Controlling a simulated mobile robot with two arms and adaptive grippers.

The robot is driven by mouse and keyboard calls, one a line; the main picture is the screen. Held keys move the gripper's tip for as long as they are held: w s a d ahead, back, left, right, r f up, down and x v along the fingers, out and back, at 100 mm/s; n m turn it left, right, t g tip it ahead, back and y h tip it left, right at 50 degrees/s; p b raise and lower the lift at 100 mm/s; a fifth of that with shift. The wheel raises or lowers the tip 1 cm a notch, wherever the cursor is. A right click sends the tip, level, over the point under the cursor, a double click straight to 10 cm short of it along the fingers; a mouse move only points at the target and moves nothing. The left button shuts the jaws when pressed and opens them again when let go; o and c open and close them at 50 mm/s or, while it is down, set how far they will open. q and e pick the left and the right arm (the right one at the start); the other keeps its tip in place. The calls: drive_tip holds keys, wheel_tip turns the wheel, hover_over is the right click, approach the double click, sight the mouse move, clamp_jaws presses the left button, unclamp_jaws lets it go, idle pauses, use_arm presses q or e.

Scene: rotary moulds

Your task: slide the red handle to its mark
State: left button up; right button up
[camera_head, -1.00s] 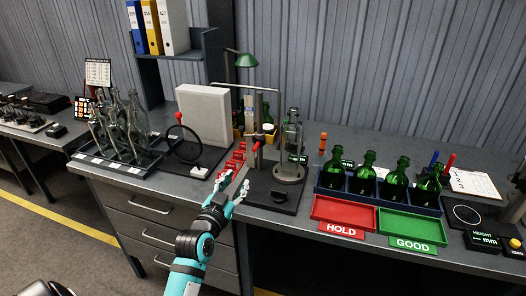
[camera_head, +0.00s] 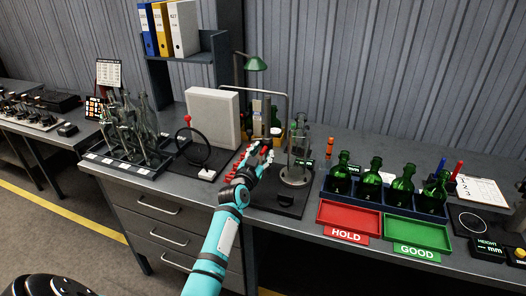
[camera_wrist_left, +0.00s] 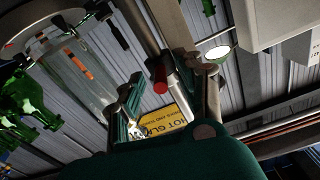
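The red handle (camera_wrist_left: 161,79) is a short red cylinder with a silver rod, seen in the left wrist view between the fingers of my left gripper (camera_wrist_left: 170,105). The fingers stand apart on either side of it, and I see no contact. In the head view my left gripper (camera_head: 262,152) is at the fixture with the grey post and black base (camera_head: 282,203), and it hides most of the handle there. I cannot make out the handle's mark. My right gripper is not in view.
A clear glass bottle (camera_head: 299,150) stands on the fixture just right of my left gripper. Green bottles (camera_head: 341,178) in a rack, a red HOLD tray (camera_head: 349,218) and a green GOOD tray (camera_head: 413,232) are further right. A black ring stand (camera_head: 193,150) is to the left.

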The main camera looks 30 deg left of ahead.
use_arm(q)
drive_tip(key=shift+w+a, duration=0.15)
drive_tip(key=shift+w, duration=0.35)
clamp_jaws()
